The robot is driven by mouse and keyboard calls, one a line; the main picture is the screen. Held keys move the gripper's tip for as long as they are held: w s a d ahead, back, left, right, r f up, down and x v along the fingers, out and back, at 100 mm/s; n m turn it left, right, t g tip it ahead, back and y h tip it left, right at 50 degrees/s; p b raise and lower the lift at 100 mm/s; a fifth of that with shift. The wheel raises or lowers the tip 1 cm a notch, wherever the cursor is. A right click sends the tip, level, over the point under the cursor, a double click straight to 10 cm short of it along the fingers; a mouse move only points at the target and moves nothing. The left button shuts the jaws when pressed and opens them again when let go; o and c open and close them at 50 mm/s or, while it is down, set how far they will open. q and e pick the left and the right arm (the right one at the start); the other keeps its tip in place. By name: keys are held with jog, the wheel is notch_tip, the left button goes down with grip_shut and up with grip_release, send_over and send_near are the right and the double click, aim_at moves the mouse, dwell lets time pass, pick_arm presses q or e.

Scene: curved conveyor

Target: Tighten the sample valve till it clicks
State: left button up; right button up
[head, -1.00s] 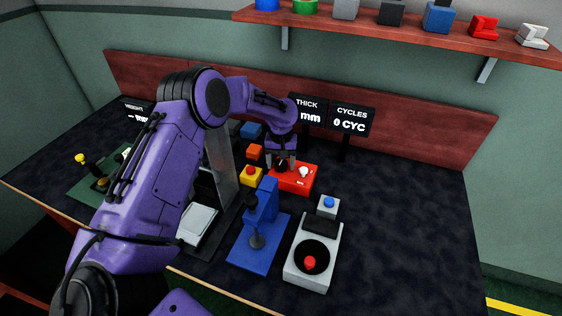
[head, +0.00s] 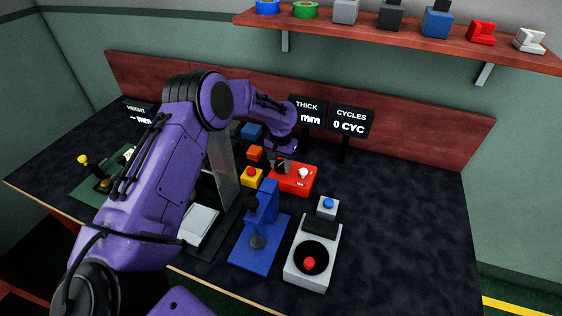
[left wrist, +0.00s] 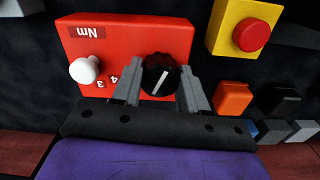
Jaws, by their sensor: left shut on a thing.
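A red box (head: 302,186) stands on the table under the display signs. In the left wrist view the red box (left wrist: 95,52) carries an "Nm" label, the digits 3 and 4, a white knob (left wrist: 85,70) and a round black knob (left wrist: 158,73) with a white line. The white knob also shows in the head view (head: 303,173). My left gripper (left wrist: 161,84) is shut on the black knob, one grey finger on each side. In the head view my left gripper (head: 282,165) hides most of that knob. My right gripper is not in view.
A yellow box with a red button (head: 251,176) stands close beside the red box. Signs (head: 351,121) stand behind. The table's right side is clear.

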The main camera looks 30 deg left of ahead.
aim_at(281, 164)
pick_arm(q)
jog(key=m, duration=0.3)
jog(key=shift+a+m, duration=0.1)
jog(key=shift+m, duration=0.3)
jog(key=shift+w+m, duration=0.1)
jog(key=shift+m, duration=1.7)
jog(key=o, duration=1.1)
jog(key=shift+c, duration=0.2)
notch_tip(281, 164, up, 11)
jog(key=b, duration=0.1)
jog(key=shift+f, duration=0.2)
jog(key=shift+r, duration=0.1)
